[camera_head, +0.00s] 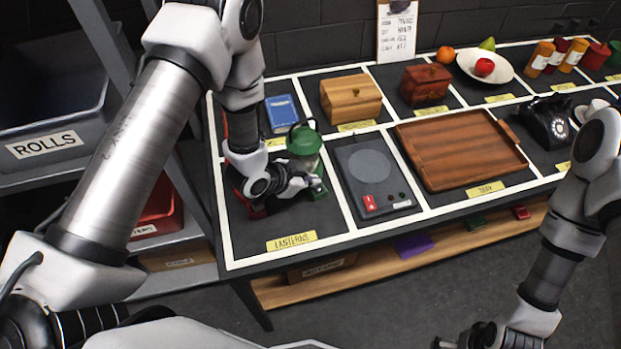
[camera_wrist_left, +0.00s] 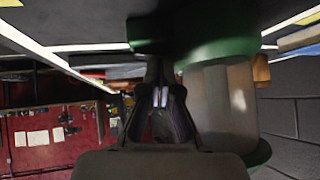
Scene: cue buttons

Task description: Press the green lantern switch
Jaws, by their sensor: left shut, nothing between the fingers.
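The green lantern (camera_head: 304,142) stands in the "LANTERNS" cell at the table's left, its lower body partly hidden by my left gripper (camera_head: 312,184). In the left wrist view, which looks upside down, the lantern's glass (camera_wrist_left: 222,100) is close on the right and its green base is at the top. A dark green block (camera_wrist_left: 150,32) juts from that base, near the fingertips of my left gripper (camera_wrist_left: 160,98). I cannot tell whether they touch. The left gripper is shut and empty. My right gripper (camera_head: 462,339) is low at the bottom edge, its fingers unclear.
A red object (camera_head: 240,203) shows partly behind my left gripper. A grey device (camera_head: 366,170) with a round plate is in the adjacent cell, with a brown tray (camera_head: 460,147) farther right. A blue book (camera_head: 282,112) and wooden box (camera_head: 350,97) lie behind.

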